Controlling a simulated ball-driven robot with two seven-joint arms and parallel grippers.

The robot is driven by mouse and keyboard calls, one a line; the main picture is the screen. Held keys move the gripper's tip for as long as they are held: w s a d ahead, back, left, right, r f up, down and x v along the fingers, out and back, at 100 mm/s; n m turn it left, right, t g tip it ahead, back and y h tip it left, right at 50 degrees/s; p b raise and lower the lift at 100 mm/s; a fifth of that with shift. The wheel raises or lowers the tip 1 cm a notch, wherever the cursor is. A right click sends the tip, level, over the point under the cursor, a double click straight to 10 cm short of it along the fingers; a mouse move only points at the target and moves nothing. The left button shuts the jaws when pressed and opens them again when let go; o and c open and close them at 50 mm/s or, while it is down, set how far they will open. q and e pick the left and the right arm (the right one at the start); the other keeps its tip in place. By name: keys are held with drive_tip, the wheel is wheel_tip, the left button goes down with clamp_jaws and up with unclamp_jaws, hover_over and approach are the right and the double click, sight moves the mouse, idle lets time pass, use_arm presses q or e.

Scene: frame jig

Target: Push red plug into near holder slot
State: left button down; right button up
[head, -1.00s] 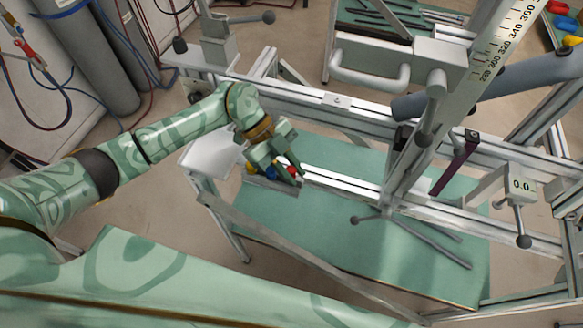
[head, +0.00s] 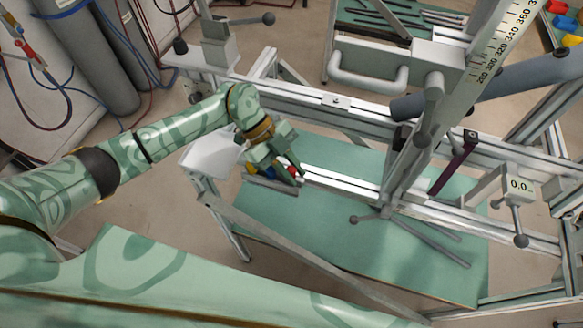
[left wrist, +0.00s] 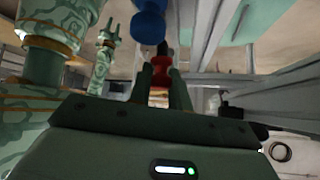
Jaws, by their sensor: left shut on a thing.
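A blue piece (left wrist: 148,22) lies just beyond the plug in the left wrist view. A small green gripper (left wrist: 109,34), seemingly my right one, shows far off there; its jaws are too small to judge.
A yellow piece (head: 250,170) sits at the holder's left end. Aluminium rails (head: 340,183) run right from the holder, and a frame beam (head: 330,100) passes behind. The green tabletop (head: 300,225) in front is mostly clear, with grey rods (head: 430,246) at its right.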

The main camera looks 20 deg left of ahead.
use_arm(q)
drive_tip(key=shift+f+b, duration=0.6)
drive_tip(key=shift+f, duration=0.65)
idle(0.3)
drive_tip(key=c, duration=1.2)
unclamp_jaws()
drive_tip(key=shift+c, duration=0.2)
drive_tip(key=v, duration=1.2)
drive_tip(key=shift+p, duration=0.3)
